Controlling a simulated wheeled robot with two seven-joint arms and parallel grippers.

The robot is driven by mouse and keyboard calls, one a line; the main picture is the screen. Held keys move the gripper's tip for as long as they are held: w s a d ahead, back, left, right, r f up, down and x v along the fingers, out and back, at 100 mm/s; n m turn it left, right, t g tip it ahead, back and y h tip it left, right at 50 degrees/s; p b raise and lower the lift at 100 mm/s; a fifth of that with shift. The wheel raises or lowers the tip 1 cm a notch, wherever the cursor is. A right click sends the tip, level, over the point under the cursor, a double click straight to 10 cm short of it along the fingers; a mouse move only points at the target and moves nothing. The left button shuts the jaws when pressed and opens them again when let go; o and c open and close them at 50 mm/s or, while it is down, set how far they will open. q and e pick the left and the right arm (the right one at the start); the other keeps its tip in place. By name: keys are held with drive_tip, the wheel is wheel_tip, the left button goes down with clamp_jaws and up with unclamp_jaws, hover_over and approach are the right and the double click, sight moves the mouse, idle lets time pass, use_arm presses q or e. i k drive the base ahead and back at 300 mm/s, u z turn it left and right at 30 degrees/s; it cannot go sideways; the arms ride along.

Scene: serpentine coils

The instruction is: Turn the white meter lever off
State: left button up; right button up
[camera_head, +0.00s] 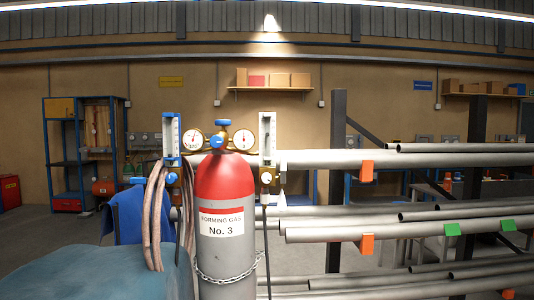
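The white meter (268,138) is a slim upright tube in a white frame, just right of the gas cylinder's gauges. A brass valve (267,178) sits at its lower end. Neither of my grippers shows in the head view.
A red-topped grey cylinder (222,222) labelled Forming Gas No. 3 stands between the meters, chained. Hoses (153,215) hang at its left. Long grey pipes (420,228) on a rack fill the right side. A teal surface (90,275) covers the lower left.

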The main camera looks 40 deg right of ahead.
sight(283, 158)
drive_tip(key=z, duration=1.35)
drive_tip(key=k, duration=1.15)
drive_tip(key=z, duration=1.35)
drive_tip(key=i, duration=1.6)
drive_tip(key=u, duration=0.85)
drive_tip(key=i, duration=0.55)
drive_tip(key=u, duration=0.5)
